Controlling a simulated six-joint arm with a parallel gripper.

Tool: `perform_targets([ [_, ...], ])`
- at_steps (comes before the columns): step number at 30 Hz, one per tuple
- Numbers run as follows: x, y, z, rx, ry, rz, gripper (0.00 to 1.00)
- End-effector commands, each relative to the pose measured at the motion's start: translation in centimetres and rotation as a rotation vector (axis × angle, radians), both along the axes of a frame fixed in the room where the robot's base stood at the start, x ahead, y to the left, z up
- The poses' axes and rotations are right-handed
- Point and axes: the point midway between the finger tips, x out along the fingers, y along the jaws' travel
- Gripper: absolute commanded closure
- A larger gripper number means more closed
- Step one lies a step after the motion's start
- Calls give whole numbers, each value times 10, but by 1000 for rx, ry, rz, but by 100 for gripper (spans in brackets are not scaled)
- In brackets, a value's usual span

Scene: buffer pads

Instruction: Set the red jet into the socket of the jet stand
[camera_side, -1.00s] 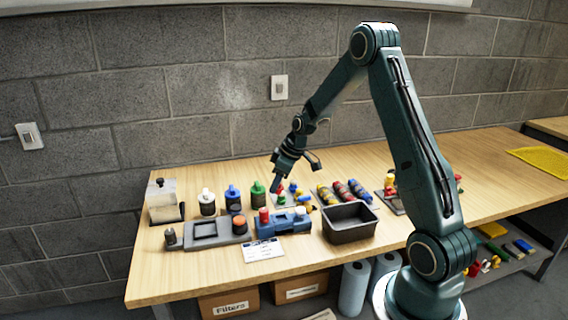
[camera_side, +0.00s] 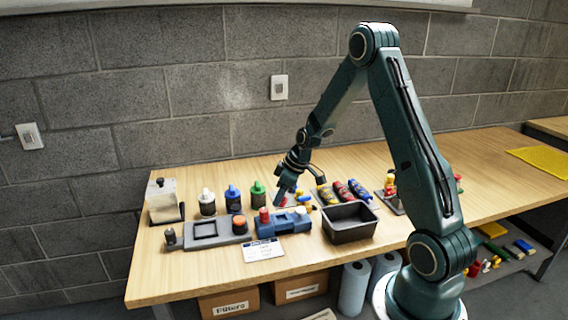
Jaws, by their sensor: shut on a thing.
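My gripper (camera_side: 280,202) points down among small coloured pieces near the middle of the table, just behind a blue block (camera_side: 296,223). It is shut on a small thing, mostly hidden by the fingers. A spot of red (camera_side: 284,200) shows at the fingertips, which fits the red jet, but its outline is too small to make out. A pale plate with several small coloured pieces lies there, largely hidden by my gripper. I cannot tell the jet stand's socket from this view.
A black bin (camera_side: 349,237) stands right of the blue block. White (camera_side: 207,208), blue (camera_side: 233,204) and green (camera_side: 258,200) capped bottles stand to the left, behind a grey tray (camera_side: 190,243). Red, yellow and blue rolls (camera_side: 343,192) lie at the right. A white label card (camera_side: 264,254) lies in front.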

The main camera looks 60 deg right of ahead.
Motion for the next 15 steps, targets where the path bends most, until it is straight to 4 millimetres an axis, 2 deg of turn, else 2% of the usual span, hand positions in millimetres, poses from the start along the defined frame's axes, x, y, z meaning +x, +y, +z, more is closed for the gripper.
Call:
perform_targets([
  [6, 0, 0, -18, 1, 1, -1, 88],
  [15, 0, 0, -35, 0, 1, 0, 88],
])
